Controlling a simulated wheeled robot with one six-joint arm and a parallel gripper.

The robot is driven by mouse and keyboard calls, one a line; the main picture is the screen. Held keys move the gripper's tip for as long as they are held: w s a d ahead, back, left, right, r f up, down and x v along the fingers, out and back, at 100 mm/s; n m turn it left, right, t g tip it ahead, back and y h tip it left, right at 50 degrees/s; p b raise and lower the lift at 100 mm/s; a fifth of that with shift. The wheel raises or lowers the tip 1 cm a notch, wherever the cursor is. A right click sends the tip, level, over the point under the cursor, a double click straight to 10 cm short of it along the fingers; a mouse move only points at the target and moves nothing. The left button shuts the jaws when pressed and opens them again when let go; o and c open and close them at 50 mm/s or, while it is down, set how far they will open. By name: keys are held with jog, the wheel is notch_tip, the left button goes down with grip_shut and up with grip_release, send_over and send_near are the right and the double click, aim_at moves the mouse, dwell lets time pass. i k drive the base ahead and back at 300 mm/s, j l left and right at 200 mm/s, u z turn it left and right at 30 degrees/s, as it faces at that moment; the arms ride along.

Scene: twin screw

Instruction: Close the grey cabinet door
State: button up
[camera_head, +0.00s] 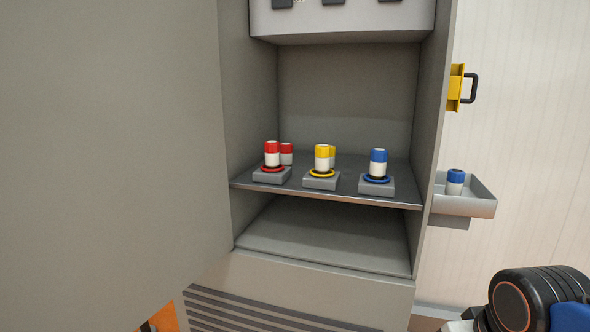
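The grey cabinet (345,88) stands in the middle of the view with its inside exposed. Its grey door (110,130) is wide open, swung out to the left, and fills the left part of the picture. No handle shows on the visible face of the door. My arm (540,298) shows only in part at the bottom right corner, well apart from the door. My gripper is not visible.
On the cabinet's shelf (330,193) stand red, yellow and blue capped cylinders, some on grey square bases. A grey side tray (465,204) holds a blue-capped cylinder (455,181). A yellow bracket with a black handle (463,88) juts from the cabinet's right side.

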aim_at(116, 197)
jog(key=k+j+u, duration=0.15)
jog(key=k+j, duration=0.7)
jog(key=k, duration=0.15)
